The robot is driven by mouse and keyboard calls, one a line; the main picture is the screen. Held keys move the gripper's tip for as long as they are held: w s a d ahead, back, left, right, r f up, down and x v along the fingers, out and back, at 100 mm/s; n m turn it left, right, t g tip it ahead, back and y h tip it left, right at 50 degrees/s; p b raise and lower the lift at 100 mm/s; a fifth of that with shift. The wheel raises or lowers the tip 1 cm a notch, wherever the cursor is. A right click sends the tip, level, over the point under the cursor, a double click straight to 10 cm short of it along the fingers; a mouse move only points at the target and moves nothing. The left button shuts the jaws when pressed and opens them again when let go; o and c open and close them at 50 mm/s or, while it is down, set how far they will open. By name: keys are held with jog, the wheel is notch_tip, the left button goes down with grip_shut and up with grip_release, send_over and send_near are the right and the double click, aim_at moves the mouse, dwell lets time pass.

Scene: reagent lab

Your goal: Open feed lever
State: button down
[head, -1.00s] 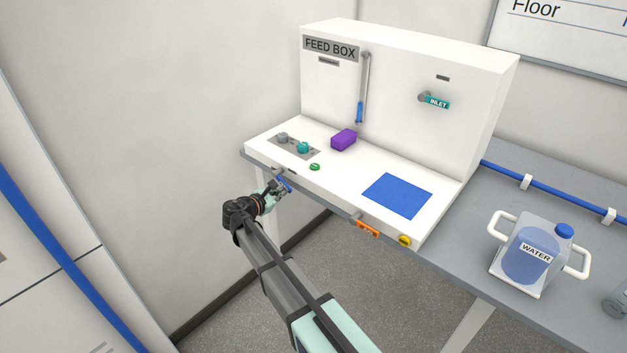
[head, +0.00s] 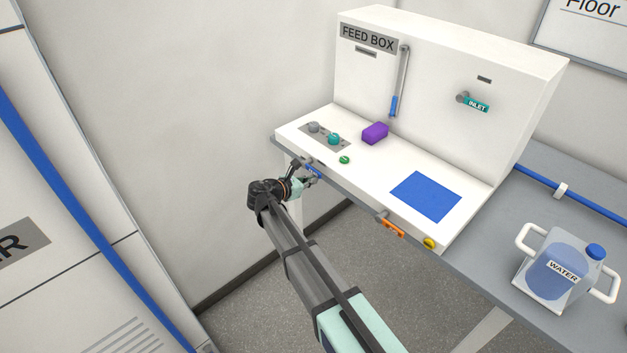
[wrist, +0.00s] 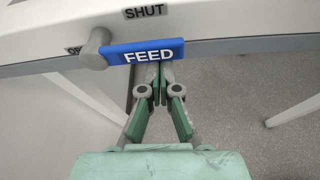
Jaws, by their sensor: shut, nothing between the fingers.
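The feed lever (wrist: 145,51) is a blue bar marked FEED on a grey pivot on the front edge of the feed box (head: 455,90). In the wrist view it points right from the pivot, nearly level, below the SHUT label (wrist: 145,12). A second label left of it is partly hidden by the pivot. My gripper (wrist: 157,72) is shut and empty, its fingertips just under the lever's lower edge; I cannot tell if they touch. In the head view my gripper (head: 314,180) is at the box's front left edge, beside the small blue lever (head: 313,172).
An orange lever (head: 391,228) and a yellow knob (head: 429,243) sit further right on the front edge. A purple block (head: 375,133), a green button (head: 344,160) and a blue pad (head: 426,196) are on top. A water jug (head: 562,270) stands right. Open floor lies in front.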

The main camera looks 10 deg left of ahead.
jog(key=shift+r, duration=0.1)
notch_tip(320, 180, down, 4)
jog(key=b, duration=0.2)
jog(key=b+v, duration=0.2)
jog(key=v, duration=0.8)
jog(key=shift+b, duration=0.35)
jog(key=shift+w+a, duration=0.1)
